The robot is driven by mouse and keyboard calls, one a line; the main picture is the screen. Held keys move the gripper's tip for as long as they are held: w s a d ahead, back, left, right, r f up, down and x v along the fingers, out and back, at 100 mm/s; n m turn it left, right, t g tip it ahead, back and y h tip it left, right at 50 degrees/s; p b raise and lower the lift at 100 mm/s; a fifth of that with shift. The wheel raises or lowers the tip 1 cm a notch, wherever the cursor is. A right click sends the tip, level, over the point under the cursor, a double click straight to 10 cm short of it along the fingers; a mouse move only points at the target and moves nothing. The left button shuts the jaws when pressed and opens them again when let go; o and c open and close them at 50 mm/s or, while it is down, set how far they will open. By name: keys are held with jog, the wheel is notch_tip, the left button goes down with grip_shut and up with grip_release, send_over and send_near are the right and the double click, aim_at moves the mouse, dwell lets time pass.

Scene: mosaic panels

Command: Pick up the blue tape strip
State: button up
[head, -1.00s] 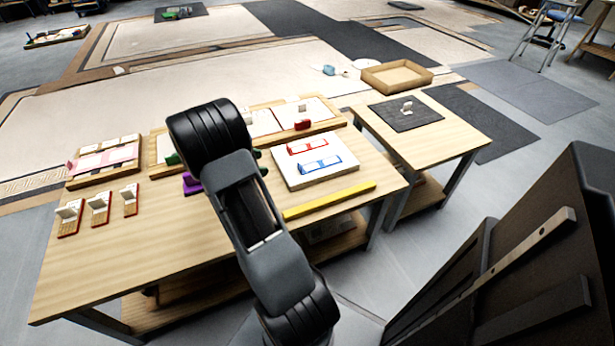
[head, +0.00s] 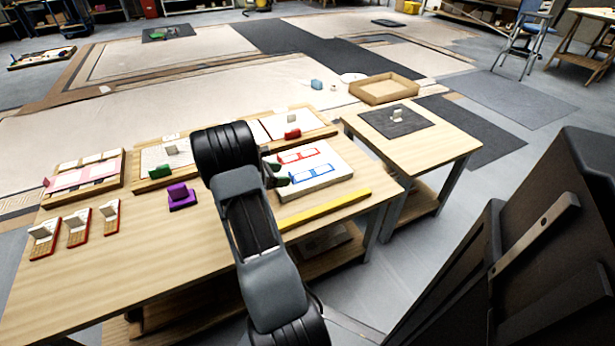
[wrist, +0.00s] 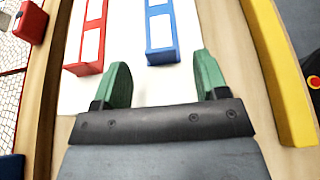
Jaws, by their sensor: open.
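The blue tape strip (head: 310,181) lies on a white board (head: 318,188) on the wooden table, and has white panels along it. In the wrist view the blue strip (wrist: 162,56) lies ahead of the gap between my fingers, its near end close to the fingertips. A matching red strip (wrist: 84,68) lies beside it to the left; it also shows in the head view (head: 300,160). My gripper (wrist: 165,70) is open and empty, with green fingers spread apart. In the head view my gripper (head: 277,174) is at the board's left edge, partly hidden by my arm.
A yellow bar (head: 325,209) lies along the table's front right. A purple block (head: 181,196) stands to the left of my arm. A red block (head: 292,134) is behind the board. A side table with a dark mat (head: 377,121) stands to the right.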

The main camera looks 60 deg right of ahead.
aim_at(290, 174)
jog(key=shift+b+x, duration=0.65)
jog(key=shift+x, duration=1.45)
jog(key=shift+c, duration=0.5)
jog(key=c, duration=0.9)
